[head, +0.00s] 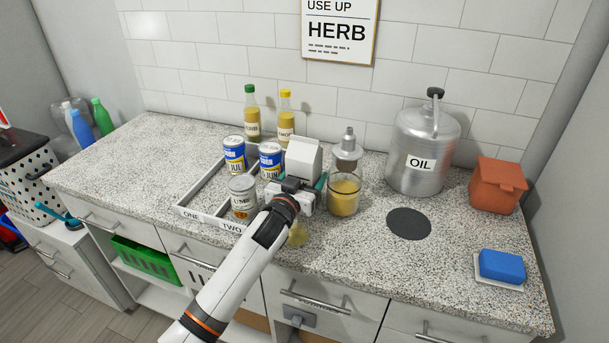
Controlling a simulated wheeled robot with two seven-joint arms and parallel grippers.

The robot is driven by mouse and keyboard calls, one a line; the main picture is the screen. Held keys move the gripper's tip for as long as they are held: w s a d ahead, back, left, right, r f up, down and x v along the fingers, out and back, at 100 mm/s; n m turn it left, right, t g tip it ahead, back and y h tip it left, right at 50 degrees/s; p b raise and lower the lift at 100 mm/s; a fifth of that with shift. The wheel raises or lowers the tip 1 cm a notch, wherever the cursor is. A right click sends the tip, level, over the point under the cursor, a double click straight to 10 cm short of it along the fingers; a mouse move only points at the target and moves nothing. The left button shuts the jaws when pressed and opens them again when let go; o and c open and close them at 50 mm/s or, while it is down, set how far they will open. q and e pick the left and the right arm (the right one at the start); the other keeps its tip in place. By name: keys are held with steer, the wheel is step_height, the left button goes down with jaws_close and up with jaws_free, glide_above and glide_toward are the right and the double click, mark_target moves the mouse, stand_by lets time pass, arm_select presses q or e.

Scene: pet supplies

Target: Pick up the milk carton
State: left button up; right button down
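The milk carton (303,157) is white with a gabled top and stands upright near the middle of the counter. My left gripper (297,185) is in front of its lower part, with teal fingertips to either side. A gap seems to show between the left finger and the carton, so the gripper looks open. The gripper hides the carton's base. My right gripper is not in view.
A tray (193,212) marked ONE and TWO holds cans (243,197) close to the left. An oil can (422,150) stands farther right. The counter's left part is clear.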

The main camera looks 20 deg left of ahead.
arm_select(q)
steer(key=c, duration=1.4)
steer(key=shift+r, duration=0.15)
steer(key=shift+c, duration=0.2)
